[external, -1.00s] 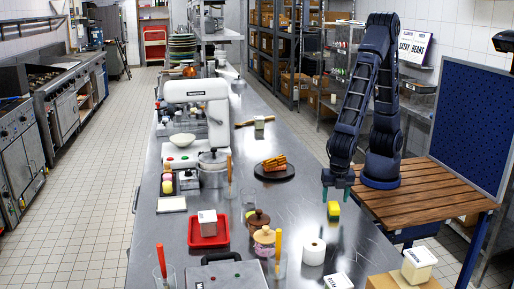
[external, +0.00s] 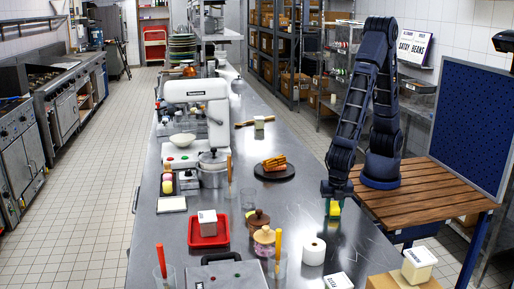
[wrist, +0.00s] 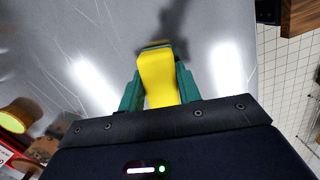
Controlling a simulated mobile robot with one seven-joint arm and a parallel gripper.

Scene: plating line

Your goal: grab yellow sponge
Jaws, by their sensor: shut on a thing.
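The yellow sponge (external: 334,209) is at the right side of the steel counter (external: 300,215) in the external view, below my gripper (external: 333,204). In the wrist view the sponge (wrist: 159,78) sits between the two green fingers of my gripper (wrist: 159,88), which are shut on it. A darker strip shows at its far end. The fingers hide its sides. I cannot tell whether it is clear of the counter.
A white paper roll (external: 314,251) stands in front of the sponge. A dark round board with food (external: 275,170) lies to the left. Lidded jars (external: 264,240) and a red tray (external: 209,232) are further left. The wooden table (external: 430,191) is at the right.

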